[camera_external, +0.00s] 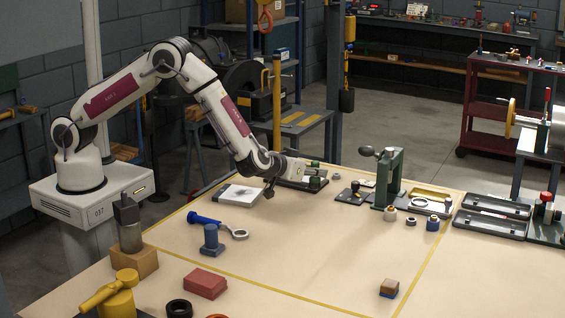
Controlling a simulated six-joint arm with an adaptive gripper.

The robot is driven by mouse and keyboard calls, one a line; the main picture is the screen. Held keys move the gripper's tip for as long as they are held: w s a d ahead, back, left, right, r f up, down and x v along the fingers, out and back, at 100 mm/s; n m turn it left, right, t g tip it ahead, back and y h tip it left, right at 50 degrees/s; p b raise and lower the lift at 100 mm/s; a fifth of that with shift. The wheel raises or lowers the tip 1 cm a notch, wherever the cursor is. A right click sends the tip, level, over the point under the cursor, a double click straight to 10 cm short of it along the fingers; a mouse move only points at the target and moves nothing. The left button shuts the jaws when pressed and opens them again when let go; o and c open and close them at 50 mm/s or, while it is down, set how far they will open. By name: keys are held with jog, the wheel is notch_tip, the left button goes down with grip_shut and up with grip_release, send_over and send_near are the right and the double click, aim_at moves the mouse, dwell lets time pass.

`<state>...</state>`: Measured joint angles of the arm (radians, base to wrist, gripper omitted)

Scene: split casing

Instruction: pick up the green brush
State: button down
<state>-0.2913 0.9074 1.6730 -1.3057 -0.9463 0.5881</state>
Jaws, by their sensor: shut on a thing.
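My gripper (269,189) is small and dark at the end of the arm, low over the back left of the bench. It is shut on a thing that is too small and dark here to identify. Small green pieces (316,182) show just right of the wrist, by a dark tray (296,184). I cannot tell whether one of them is the green brush. The wrist hides part of that tray.
A flat white-topped box (229,195) lies left of my gripper. A green press (391,180) stands to the right. The middle of the bench is clear.

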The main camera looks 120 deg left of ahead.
aim_at(316, 161)
jog(key=shift+r, duration=2.4)
